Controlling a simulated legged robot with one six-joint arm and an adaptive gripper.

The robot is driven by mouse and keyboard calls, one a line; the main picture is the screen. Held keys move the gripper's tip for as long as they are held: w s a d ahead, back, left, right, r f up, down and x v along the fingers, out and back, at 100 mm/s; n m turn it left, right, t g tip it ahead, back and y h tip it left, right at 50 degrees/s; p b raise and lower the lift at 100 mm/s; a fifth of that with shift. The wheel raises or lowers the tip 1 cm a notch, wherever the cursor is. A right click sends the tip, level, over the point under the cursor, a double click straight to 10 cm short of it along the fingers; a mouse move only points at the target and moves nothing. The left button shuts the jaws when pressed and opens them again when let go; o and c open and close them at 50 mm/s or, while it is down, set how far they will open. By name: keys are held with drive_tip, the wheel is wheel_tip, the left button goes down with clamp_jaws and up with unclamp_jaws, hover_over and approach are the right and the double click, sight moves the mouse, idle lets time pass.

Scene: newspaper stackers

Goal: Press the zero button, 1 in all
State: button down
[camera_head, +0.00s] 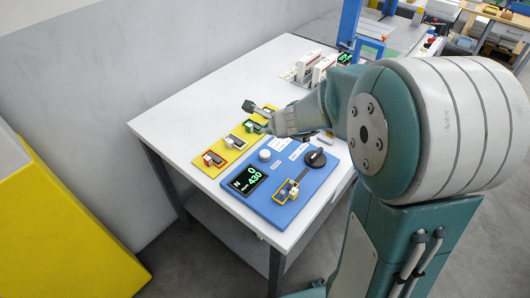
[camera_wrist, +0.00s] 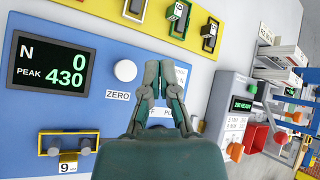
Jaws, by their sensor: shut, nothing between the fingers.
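The white round zero button (camera_wrist: 125,70) sits on the blue panel (camera_wrist: 105,115), just above a label reading ZERO (camera_wrist: 118,95). The button also shows in the head view (camera_head: 265,155), left of a black knob (camera_head: 316,158). My gripper (camera_wrist: 159,66) is shut and empty, with its fingertips just right of the button in the wrist view. Whether the fingertips touch the panel is not clear. The display (camera_wrist: 50,65) reads N 0 and PEAK 430.
A yellow strip (camera_head: 197,160) with several small clamp-like fixtures lies beside the blue panel on the white table (camera_head: 163,121). White and red devices (camera_head: 310,70) stand at the table's back. A yellow block (camera_head: 50,230) stands at left.

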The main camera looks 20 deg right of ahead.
sight(267, 154)
drive_tip(key=shift+f, duration=3.5)
drive_tip(key=shift+f, duration=0.3)
drive_tip(key=shift+s+f, duration=0.1)
drive_tip(key=shift+f, duration=0.4)
drive_tip(key=shift+r, duration=0.9)
drive_tip(key=shift+r, duration=2.5)
